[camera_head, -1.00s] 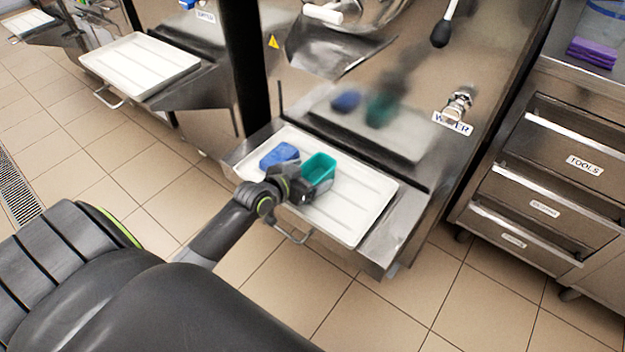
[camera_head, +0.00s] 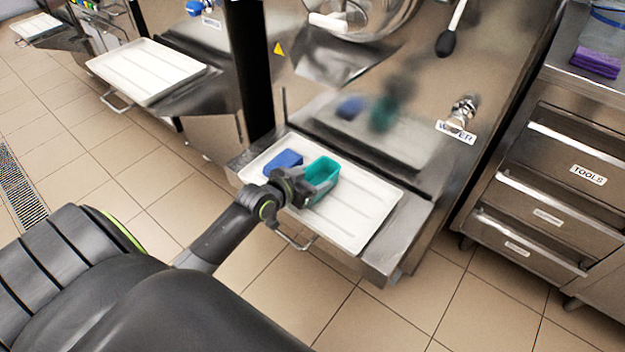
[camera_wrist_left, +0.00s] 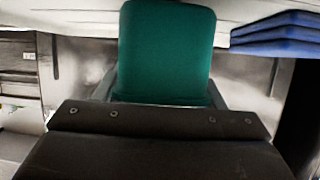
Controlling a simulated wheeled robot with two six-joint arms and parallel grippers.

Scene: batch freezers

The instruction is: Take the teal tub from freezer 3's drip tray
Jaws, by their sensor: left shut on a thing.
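The teal tub (camera_head: 321,173) is open-topped and is at my left gripper (camera_head: 312,190), over the white drip tray (camera_head: 345,222) of the near freezer. My left gripper is shut on the tub. In the left wrist view the tub (camera_wrist_left: 167,52) fills the upper middle, with a finger on each side of its lower part. Whether the tub touches the tray is hard to tell. A folded blue cloth (camera_head: 284,161) lies on the tray just left of the tub; it also shows in the left wrist view (camera_wrist_left: 275,33). My right gripper is not in view.
The steel freezer front (camera_head: 400,130) rises behind the tray, with a tap (camera_head: 462,111) and a black-knobbed lever (camera_head: 446,43). A second white tray (camera_head: 146,70) is at the left. A drawer cabinet (camera_head: 550,190) stands right. The tray's right half is bare.

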